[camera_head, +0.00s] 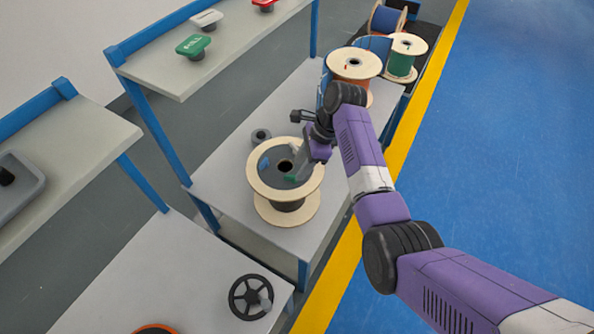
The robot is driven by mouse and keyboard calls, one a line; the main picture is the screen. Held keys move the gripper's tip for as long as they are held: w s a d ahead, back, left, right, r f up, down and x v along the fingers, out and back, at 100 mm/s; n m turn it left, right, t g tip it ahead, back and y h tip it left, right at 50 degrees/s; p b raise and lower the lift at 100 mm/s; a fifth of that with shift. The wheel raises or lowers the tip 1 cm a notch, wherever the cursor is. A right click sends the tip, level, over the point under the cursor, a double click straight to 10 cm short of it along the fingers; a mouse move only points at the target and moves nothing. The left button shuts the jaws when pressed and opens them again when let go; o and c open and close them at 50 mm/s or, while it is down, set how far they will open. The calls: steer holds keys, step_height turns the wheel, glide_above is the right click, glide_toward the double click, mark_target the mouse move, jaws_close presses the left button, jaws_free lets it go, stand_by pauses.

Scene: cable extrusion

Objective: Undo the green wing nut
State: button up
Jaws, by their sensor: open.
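My gripper (296,165) is open above the near spool, with its fingers pointing down and left over the top flange. A small green piece (289,179) shows on the top of the spool, right by the fingertips and partly hidden by them. It may be the green wing nut; its shape is too small to make out. The spool (258,188) has pale wooden flanges and a grey top disc with a dark centre hole (284,166). It lies flat on the grey bench. I cannot tell whether the fingers touch the green piece.
A small blue piece (264,163) sits on the same disc. A dark round part (261,136) lies behind the spool. More spools (354,63) stand at the back. A green knob (193,46) is on the upper shelf (150,72). A black handwheel (250,298) is in front.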

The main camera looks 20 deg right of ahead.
mark_target(294, 175)
steer(key=shift+x, duration=2)
steer(key=shift+r, duration=0.1)
jaws_close()
